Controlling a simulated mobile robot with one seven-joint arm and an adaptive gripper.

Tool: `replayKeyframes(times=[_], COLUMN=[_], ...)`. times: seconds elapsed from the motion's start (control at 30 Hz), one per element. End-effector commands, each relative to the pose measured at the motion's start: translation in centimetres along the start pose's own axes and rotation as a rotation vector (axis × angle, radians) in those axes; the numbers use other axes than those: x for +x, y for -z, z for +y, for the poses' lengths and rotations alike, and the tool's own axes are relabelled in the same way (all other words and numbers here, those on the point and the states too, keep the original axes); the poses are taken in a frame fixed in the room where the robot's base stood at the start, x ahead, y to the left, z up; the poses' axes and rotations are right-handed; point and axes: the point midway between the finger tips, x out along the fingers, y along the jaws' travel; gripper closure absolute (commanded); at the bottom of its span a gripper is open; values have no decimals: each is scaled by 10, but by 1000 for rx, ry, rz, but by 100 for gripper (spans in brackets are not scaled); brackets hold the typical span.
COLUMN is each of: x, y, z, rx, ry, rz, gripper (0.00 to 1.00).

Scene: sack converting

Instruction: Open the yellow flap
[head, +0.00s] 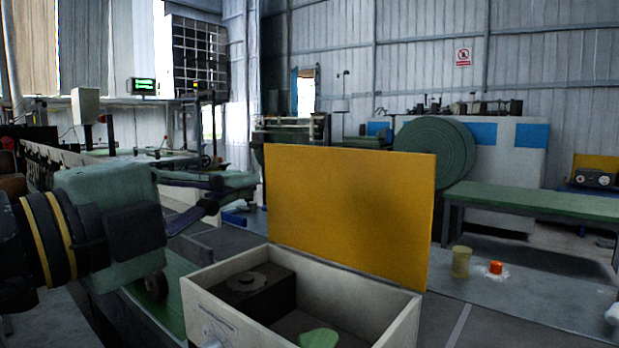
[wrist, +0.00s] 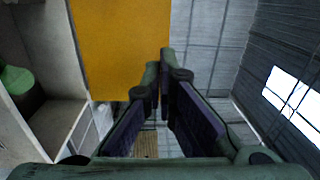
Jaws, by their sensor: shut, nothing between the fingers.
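The yellow flap (head: 350,210) stands upright along the back edge of a pale open-topped box (head: 215,300). The inside of the box is exposed. In the wrist view the flap (wrist: 120,45) fills the upper middle, left of the fingertips. My gripper (head: 250,183) is left of the flap in the head view, with its fingers pointing toward the flap's left edge. In the wrist view the fingertips (wrist: 167,55) come together with nothing between them. Whether the tips touch the flap I cannot tell.
Inside the box are a dark block (head: 250,288) with a round disc and a green piece (head: 318,338). A yellowish cup (head: 461,262) and an orange item (head: 495,267) are to the right. A green bench (head: 530,202) stands behind them.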

Motion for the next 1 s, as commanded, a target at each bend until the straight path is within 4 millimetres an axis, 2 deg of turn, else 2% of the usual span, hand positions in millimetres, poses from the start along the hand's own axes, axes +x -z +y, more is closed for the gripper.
replayKeyframes(times=[0.17, 0.27, 0.7, 0.83, 1.0], x=[9, 23, 113, 129, 139], y=[6, 7, 8, 8, 8], z=[6, 6, 8, 10, 12], rx=[34, 31, 28, 27, 29], ry=[-48, -46, -43, -42, -41], rz=[22, 23, 21, 21, 20], gripper=[100, 100, 100, 100, 100])
